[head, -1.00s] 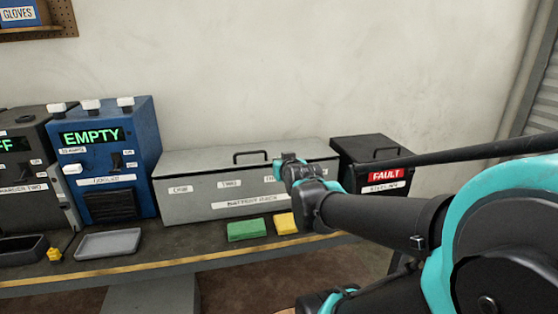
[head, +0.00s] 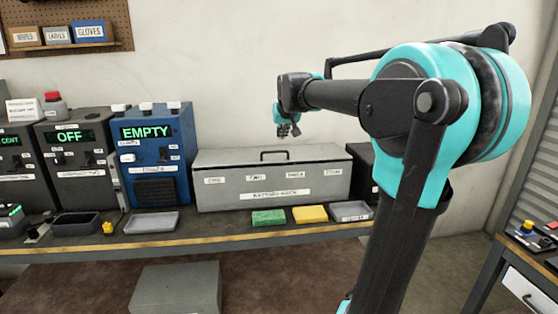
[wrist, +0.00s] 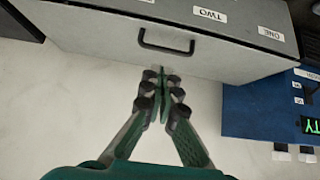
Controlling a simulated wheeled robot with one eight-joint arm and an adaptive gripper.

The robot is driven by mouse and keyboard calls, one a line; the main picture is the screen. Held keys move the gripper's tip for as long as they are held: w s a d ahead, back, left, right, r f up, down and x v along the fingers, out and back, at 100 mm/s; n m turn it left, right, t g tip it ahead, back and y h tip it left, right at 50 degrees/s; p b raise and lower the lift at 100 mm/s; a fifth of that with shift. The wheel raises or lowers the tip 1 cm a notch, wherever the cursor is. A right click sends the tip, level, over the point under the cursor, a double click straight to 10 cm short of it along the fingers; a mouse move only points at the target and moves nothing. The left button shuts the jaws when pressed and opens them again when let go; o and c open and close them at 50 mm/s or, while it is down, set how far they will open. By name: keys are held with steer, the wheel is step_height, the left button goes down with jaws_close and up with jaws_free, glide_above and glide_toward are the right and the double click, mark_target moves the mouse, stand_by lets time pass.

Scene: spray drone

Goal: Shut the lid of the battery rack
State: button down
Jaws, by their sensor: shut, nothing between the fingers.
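The battery rack (head: 225,196) is a long grey box on the bench, with labels along its front. Its lid (head: 235,157) lies flat on top, down along the front edge, and carries a black handle (head: 274,152). My gripper (head: 287,131) is above the rack, toward the back, clear of the lid. In the wrist view the lid (wrist: 100,30) and its handle (wrist: 167,45) show beyond the fingertips. There my gripper (wrist: 163,78) has its fingers together with nothing between them.
A blue cooler (head: 160,150) reading EMPTY stands left of the rack. A dark bin (head: 361,172) stands at its right, partly hidden by my arm. Green (head: 268,217) and yellow (head: 310,213) pads and grey trays (head: 150,222) lie along the bench front.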

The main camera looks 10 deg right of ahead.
glide_above(278, 161)
steer(key=s, duration=0.2)
step_height(278, 161, down, 8)
steer(key=shift+r, duration=0.2)
steer(key=shift+s+f, duration=0.2)
steer(key=shift+f, duration=1.7)
steer(key=shift+f, duration=0.3)
steer(key=shift+s+f, duration=0.15)
steer(key=shift+f, duration=0.4)
steer(key=shift+s+f, duration=0.15)
steer(key=shift+f, duration=0.35)
